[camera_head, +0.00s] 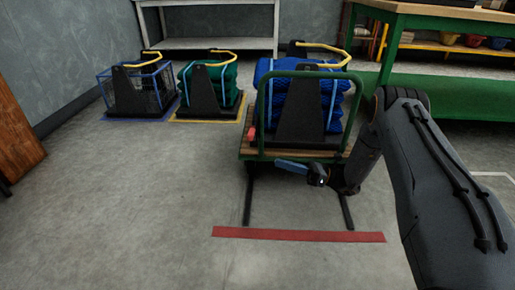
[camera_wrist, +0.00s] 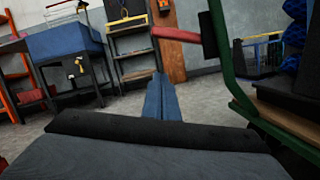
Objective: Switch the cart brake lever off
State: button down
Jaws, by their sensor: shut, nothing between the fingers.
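The cart (camera_head: 247,151) has a wooden deck and a green tube frame and stands at the middle right of the head view. A small red lever (camera_head: 251,135) shows at its left side, beside the frame. In the wrist view the red lever (camera_wrist: 176,35) sticks out leftward from a dark plate near the green frame (camera_wrist: 226,70). My gripper (camera_head: 281,163) is shut and empty, low in front of the cart's near edge. In the wrist view my gripper (camera_wrist: 159,80) points forward, with its tips below and slightly left of the lever, apart from it in the picture.
The cart carries blue netting (camera_head: 333,103). A crate with green netting (camera_head: 226,80) and a blue wire crate (camera_head: 150,86) stand behind it at left. A red floor strip (camera_head: 298,235) lies in front. A green workbench (camera_head: 391,50) stands at right. The left floor is clear.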

aim_at(251, 133)
jog(key=shift+a, duration=0.1)
jog(key=w+a+r+b, duration=0.2)
jog(key=a+r+b, duration=0.3)
jog(key=a, duration=0.4)
jog(key=shift+w+a+r, duration=0.25)
jog(key=shift+r, duration=0.3)
jog(key=shift+a+r, duration=0.1)
jog(key=shift+r, duration=0.05)
